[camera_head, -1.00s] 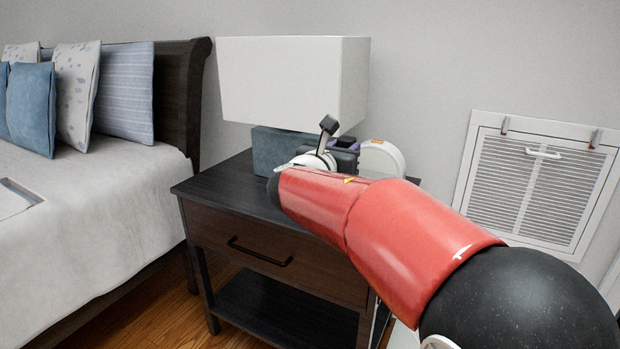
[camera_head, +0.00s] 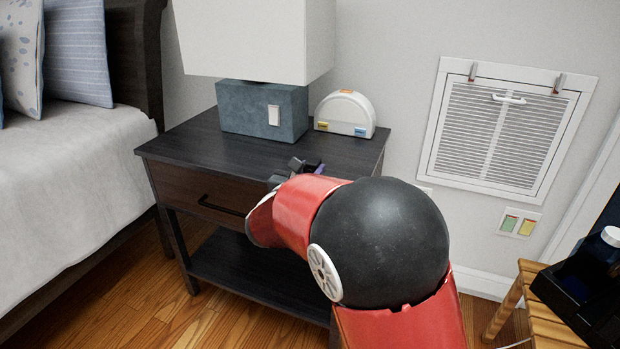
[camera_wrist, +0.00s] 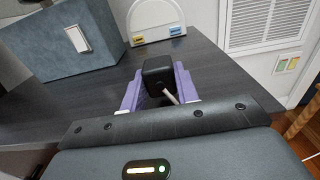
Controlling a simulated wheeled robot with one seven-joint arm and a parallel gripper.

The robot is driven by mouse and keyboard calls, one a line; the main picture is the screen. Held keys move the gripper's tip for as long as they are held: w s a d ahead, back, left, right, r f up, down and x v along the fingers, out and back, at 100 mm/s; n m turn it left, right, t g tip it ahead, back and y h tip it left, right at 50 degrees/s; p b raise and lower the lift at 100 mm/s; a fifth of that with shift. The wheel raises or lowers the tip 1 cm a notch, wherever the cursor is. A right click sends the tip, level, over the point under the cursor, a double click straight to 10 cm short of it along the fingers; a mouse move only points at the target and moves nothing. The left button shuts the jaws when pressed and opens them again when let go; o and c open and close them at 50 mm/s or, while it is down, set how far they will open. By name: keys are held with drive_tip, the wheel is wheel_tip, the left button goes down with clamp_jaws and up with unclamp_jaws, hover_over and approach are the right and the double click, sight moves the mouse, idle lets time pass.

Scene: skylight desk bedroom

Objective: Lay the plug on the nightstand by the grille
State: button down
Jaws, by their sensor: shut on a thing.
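The plug (camera_wrist: 158,72) is a small black block with a pale prong or cord stub at its near side. My gripper (camera_wrist: 160,88) is shut on it, with a purple finger on each side. In the head view my gripper (camera_head: 306,168) is over the front right part of the dark nightstand (camera_head: 185,150), mostly hidden by my red arm. The plug cannot be told apart there. The nightstand top also shows in the wrist view (camera_wrist: 85,105), beneath and beyond the plug. The white grille (camera_head: 505,135) is on the wall right of the nightstand.
A lamp with a blue-grey base (camera_head: 250,112) and a white rounded device (camera_head: 346,113) stand at the back of the nightstand. Its front left top is clear. A bed (camera_head: 70,190) is at left. A wooden stool (camera_head: 545,310) with a black item is at right.

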drive_tip(key=shift+f, duration=0.85)
drive_tip(key=shift+f, duration=0.2)
drive_tip(key=c, duration=1.1)
unclamp_jaws()
drive_tip(key=shift+o, duration=0.2)
drive_tip(key=shift+r, duration=0.15)
